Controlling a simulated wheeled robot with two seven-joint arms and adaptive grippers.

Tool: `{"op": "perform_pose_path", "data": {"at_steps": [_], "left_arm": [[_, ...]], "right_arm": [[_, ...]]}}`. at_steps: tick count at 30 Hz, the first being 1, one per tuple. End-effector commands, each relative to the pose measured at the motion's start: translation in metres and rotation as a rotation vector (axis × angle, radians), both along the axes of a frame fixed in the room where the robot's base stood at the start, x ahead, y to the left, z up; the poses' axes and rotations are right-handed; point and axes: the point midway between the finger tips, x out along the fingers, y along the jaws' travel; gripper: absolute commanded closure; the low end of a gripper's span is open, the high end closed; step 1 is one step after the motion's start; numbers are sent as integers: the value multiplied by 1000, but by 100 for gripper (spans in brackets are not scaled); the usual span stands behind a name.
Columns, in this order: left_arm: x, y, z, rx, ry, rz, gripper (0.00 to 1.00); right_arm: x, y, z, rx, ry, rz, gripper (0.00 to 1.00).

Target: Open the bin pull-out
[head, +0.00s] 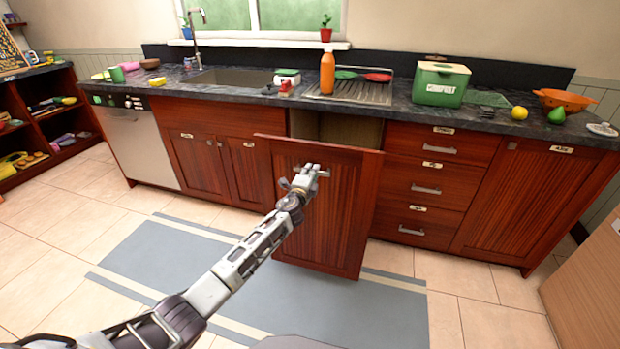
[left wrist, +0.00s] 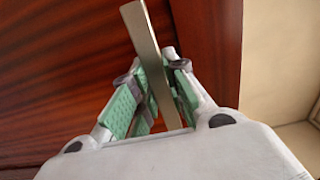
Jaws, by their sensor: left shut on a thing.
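The bin pull-out (head: 335,210) is a red-brown wooden front panel in the lower cabinets. It stands out from the cabinet row, with a dark gap and a light inner wall showing behind its top edge. My left gripper (head: 305,180) is at the upper part of this front. In the left wrist view, the green-padded fingers of my left gripper (left wrist: 157,95) are shut on a flat metal bar handle (left wrist: 150,52) in front of the red-brown panel (left wrist: 70,60). The inside of the pull-out is mostly hidden by its front. My right gripper is not in view.
A drawer stack (head: 432,185) stands to the right and a double-door cabinet (head: 215,165) to the left. The countertop (head: 400,105) holds a green box (head: 440,84) and an orange bottle (head: 327,73). A grey striped mat (head: 230,275) covers open floor in front.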

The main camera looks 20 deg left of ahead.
Motion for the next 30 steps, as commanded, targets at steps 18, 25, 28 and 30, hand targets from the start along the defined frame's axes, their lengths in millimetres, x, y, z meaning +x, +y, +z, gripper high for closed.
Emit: {"op": "perform_pose_path", "data": {"at_steps": [18, 25, 28, 30], "left_arm": [[1, 0, -1, 0, 2, 1, 62], [1, 0, 0, 0, 1, 0, 62], [0, 0, -1, 0, 1, 0, 62], [-2, 1, -1, 0, 1, 1, 62]], "right_arm": [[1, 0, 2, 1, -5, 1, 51], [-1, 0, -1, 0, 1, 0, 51], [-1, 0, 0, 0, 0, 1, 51], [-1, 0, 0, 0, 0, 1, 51]]}}
